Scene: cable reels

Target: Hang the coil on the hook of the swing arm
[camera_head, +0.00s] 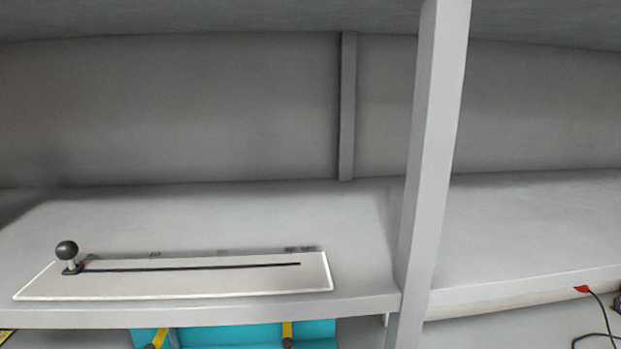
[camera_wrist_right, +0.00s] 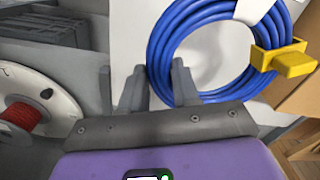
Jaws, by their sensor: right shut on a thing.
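A blue coil (camera_wrist_right: 160,55) of several loops shows in the right wrist view, upright in front of a white panel. A yellow clip piece (camera_wrist_right: 285,60) sits around its right side. My right gripper (camera_wrist_right: 160,82) has its two grey fingers on either side of the coil's lower left edge and is shut on it. The top of the coil is cut off by the frame. I cannot make out the swing arm or its hook in either view. My left gripper is in neither view.
In the head view, a grey shelf (camera_head: 240,215) holds a white slotted plate (camera_head: 200,285) with a black-knobbed lever (camera_head: 67,252). A grey post (camera_head: 435,150) rises at its right. A teal crate (camera_head: 225,335) shows below. A red reel (camera_wrist_right: 25,117) shows in the right wrist view.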

